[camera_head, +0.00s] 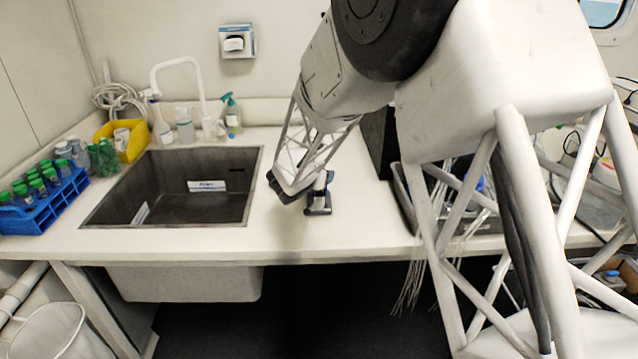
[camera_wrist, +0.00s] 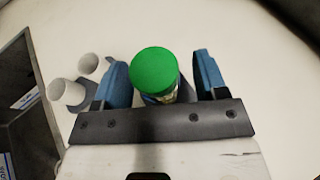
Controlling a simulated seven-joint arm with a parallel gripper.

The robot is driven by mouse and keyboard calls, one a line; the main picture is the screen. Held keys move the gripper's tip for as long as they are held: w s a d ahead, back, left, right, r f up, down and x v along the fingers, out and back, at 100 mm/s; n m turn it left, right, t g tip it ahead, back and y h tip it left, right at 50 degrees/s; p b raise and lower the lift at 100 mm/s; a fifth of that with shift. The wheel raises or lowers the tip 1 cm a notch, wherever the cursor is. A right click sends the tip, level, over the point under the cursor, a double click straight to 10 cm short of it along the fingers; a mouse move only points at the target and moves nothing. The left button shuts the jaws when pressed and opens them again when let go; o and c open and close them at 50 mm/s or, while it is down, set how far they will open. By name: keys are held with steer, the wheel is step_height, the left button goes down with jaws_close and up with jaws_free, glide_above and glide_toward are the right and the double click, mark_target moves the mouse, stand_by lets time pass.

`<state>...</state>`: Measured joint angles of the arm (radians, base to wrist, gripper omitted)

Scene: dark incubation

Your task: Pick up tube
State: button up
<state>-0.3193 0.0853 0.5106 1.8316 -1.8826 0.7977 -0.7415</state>
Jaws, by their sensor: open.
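A tube with a round green cap (camera_wrist: 154,70) shows in the wrist view, with part of its labelled body below the cap. My gripper (camera_wrist: 160,72) is open, with one blue finger on each side of the tube. Gaps show between the fingers and the cap. In the head view my gripper (camera_head: 312,200) is low over the counter, right of the sink, and this tube cannot be made out there. Several other green-capped tubes (camera_head: 38,183) stand in a blue rack (camera_head: 45,212) at the far left.
A dark sink (camera_head: 175,190) is left of my gripper. Two white cylinders (camera_wrist: 66,93) stand close to the left finger. A yellow bin (camera_head: 133,142) and bottles (camera_head: 185,126) line the back. A dark box (camera_head: 380,140) is at right. The counter front is clear.

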steer(key=shift+c, duration=0.2)
steer(key=c, duration=1)
steer(key=shift+r, duration=0.1)
steer(key=shift+r, duration=0.75)
steer(key=r, duration=0.5)
steer(key=shift+s+a+r, duration=0.2)
steer(key=shift+s+a, duration=0.05)
steer(key=shift+s, duration=0.1)
steer(key=s+a, duration=0.2)
steer(key=s, duration=0.3)
steer(key=s+a, duration=0.3)
steer(key=s, duration=0.2)
steer(key=s+a, duration=0.3)
steer(key=s, duration=0.2)
steer(key=shift+a, duration=0.2)
